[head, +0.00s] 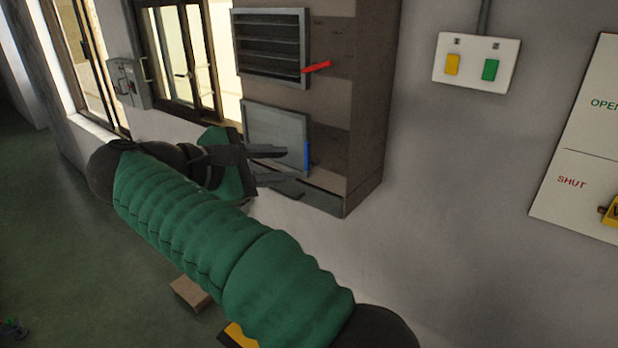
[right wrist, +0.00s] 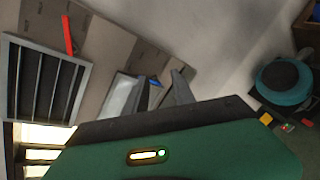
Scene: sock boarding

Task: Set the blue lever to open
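The blue lever (head: 306,155) is a short, roughly upright bar at the right edge of the lower grey flap (head: 275,133) on the wall cabinet. Its lower end is near my right gripper's fingers. My right gripper (head: 288,166) is open, with its two fingers apart just in front of the lever. In the right wrist view the blue lever (right wrist: 155,82) shows between the fingertips (right wrist: 163,86), partly hidden by one finger. I cannot tell whether a finger touches it. My left gripper is not in view.
Above is a louvred vent (head: 271,45) with a red lever (head: 316,67) pointing right. A plate with yellow and green buttons (head: 477,63) and an OPEN/SHUT sign (head: 585,130) are on the wall to the right. A grey box (head: 130,83) hangs by the windows. A brown block (head: 190,293) lies on the floor.

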